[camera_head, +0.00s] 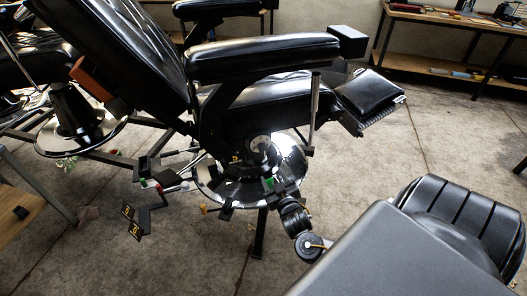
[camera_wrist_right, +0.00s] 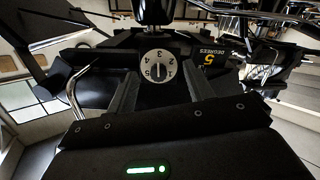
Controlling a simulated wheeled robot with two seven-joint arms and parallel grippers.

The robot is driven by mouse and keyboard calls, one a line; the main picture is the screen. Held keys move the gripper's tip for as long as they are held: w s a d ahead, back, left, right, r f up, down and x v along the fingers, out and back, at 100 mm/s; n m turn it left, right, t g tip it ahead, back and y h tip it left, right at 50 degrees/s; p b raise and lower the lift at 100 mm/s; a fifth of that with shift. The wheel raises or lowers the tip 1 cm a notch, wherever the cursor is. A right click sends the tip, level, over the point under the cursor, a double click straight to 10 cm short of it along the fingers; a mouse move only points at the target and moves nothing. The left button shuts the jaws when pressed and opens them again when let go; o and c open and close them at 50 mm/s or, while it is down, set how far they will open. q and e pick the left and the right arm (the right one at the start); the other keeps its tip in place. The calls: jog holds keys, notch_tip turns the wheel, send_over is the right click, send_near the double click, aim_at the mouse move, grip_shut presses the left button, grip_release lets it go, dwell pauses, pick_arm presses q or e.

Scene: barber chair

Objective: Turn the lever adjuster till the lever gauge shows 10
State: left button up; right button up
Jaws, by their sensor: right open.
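A round pale dial (camera_wrist_right: 158,68) with dark numerals around a slotted centre knob faces my right wrist camera. It shows small on the chair's base mount (camera_head: 260,143) in the head view. To its right in the wrist view, a dark panel (camera_wrist_right: 210,57) reads "5 DEGREES" in yellow. I cannot tell which of these the task calls the lever adjuster. My right gripper (camera_wrist_right: 160,88) is open and empty, its two fingers spread below and either side of the dial, apart from it. In the head view, my right gripper (camera_head: 267,172) is low beside the chair base.
The black barber chair (camera_head: 262,57) stands over a round chrome base (camera_head: 230,192). A metal rod (camera_head: 314,110) hangs near its armrest. Dark plates with yellow marks (camera_head: 137,221) and thin rods stick out left of the base. Bare concrete floor lies in front.

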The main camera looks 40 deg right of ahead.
send_near(264, 151)
jog(key=shift+m+t+h, duration=0.3)
jog(key=shift+t+h, duration=0.1)
jog(key=x, duration=0.6)
jog(key=f+x, duration=0.1)
jog(key=x, duration=0.2)
jog(key=shift+w, duration=0.2)
jog(key=shift+w+d, duration=0.25)
jog(key=shift+w, duration=0.4)
jog(key=shift+c, duration=0.3)
